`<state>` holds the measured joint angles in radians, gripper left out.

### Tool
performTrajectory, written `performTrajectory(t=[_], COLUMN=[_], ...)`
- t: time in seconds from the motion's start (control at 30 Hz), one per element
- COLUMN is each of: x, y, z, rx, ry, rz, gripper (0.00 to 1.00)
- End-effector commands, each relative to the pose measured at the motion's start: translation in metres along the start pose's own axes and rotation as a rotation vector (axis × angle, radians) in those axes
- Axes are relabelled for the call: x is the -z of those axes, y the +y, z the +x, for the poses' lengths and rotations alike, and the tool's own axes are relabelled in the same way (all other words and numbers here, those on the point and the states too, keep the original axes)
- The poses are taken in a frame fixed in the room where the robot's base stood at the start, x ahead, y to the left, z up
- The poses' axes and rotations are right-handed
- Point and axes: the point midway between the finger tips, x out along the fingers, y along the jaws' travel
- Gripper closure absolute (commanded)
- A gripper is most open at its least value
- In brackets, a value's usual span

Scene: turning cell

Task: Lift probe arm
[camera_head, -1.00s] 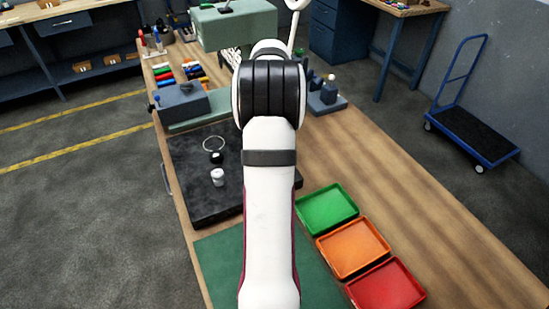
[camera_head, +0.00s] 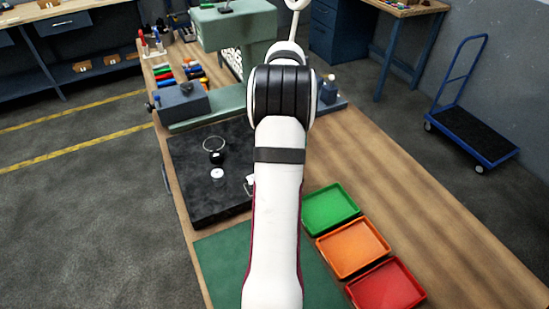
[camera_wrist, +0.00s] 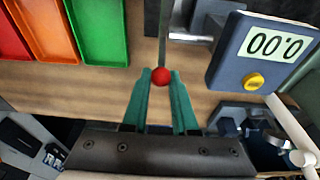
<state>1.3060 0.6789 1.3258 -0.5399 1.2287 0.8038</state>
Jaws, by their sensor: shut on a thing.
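In the wrist view, the teal fingers of my gripper (camera_wrist: 161,80) are closed on a red ball (camera_wrist: 161,75). The ball sits at the end of a thin grey rod, the probe arm (camera_wrist: 163,38), which runs to the top edge of the picture. Beside it is a blue-grey readout box (camera_wrist: 262,58) with a light display and a yellow button (camera_wrist: 254,80). The display is upside down in this view and seems to show zeros. In the head view my own arm hides the gripper, ball and rod.
Green (camera_head: 331,209), orange (camera_head: 353,249) and red (camera_head: 386,287) trays lie right of my arm. A black plate (camera_head: 200,205) with a small white part (camera_head: 217,175) lies left. A green machine (camera_head: 235,28) stands at the back. The right side of the bench is clear.

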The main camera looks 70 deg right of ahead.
Motion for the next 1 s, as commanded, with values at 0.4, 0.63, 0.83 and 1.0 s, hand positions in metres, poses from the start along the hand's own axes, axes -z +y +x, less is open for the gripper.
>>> performTrajectory(t=[0.4,0.63,0.83,1.0], x=[0.000,0.004,0.008,0.012], y=[0.000,-0.001,0.000,-0.001], z=[0.000,-0.020,-0.042,-0.061], rx=[0.000,0.002,0.002,0.002], ry=[0.000,0.001,0.001,0.002], rz=[0.000,0.000,0.001,0.001], gripper=[0.57,0.57,0.57,0.57])
